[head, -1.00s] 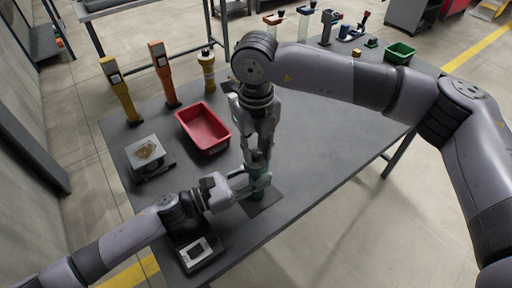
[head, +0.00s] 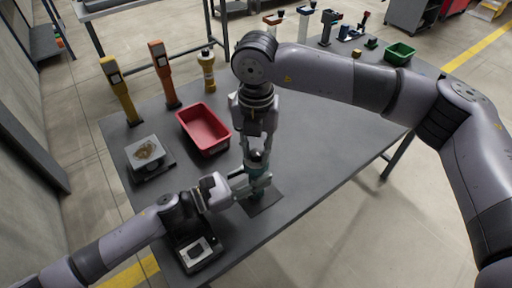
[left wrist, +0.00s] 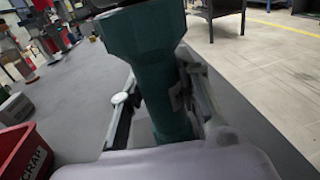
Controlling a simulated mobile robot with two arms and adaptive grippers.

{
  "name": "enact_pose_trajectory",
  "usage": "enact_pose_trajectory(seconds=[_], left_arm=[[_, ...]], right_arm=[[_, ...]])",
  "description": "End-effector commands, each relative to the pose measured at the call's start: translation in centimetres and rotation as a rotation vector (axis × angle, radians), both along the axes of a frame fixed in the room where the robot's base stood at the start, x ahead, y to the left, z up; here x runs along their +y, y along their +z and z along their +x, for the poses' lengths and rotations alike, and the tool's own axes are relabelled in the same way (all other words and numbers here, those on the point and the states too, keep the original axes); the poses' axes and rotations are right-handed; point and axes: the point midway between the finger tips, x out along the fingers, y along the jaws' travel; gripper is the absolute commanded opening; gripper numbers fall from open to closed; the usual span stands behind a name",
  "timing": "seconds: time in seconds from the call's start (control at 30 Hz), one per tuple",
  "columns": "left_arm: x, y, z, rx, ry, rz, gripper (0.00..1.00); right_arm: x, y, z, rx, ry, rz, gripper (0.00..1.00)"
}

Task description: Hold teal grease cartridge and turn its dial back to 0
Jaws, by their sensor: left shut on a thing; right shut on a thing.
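The teal grease cartridge (left wrist: 155,75) stands upright on the table, with a wider faceted upper part and a narrower body below. My left gripper (head: 258,185) is shut around its body from the left, with one finger on each side in the left wrist view (left wrist: 163,112). My right gripper (head: 257,156) points straight down from above and is shut on the cartridge's top end. The dial is hidden by the right gripper in the head view and cut off in the left wrist view, so its setting cannot be read.
A dark mat (head: 268,202) lies under the cartridge. A red bin (head: 188,123) stands behind and left, also in the left wrist view (left wrist: 22,150). A scale (head: 150,168) and a small black device (head: 196,254) sit on the left.

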Motion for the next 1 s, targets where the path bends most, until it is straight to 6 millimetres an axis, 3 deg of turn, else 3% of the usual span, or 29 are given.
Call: enact_pose_trajectory(seconds=[0.47, 0.5, 0.8, 1.0], left_arm=[[0.03, -0.13, -0.07, 0.003, -0.001, 0.001, 0.00], [0.03, -0.13, -0.07, 0.003, -0.001, 0.001, 0.00], [0.02, -0.14, -0.07, 0.003, 0.000, 0.001, 0.00], [0.01, -0.14, -0.06, 0.003, 0.000, 0.001, 0.00]], right_arm=[[-0.15, 0.00, 0.12, -0.002, -0.017, -0.003, 0.00], [-0.16, 0.00, 0.12, -0.002, -0.017, -0.003, 0.25], [-0.07, -0.01, 0.05, -0.001, -0.014, -0.002, 0.45], [-0.03, -0.01, 0.02, 0.000, -0.013, -0.001, 0.45]])
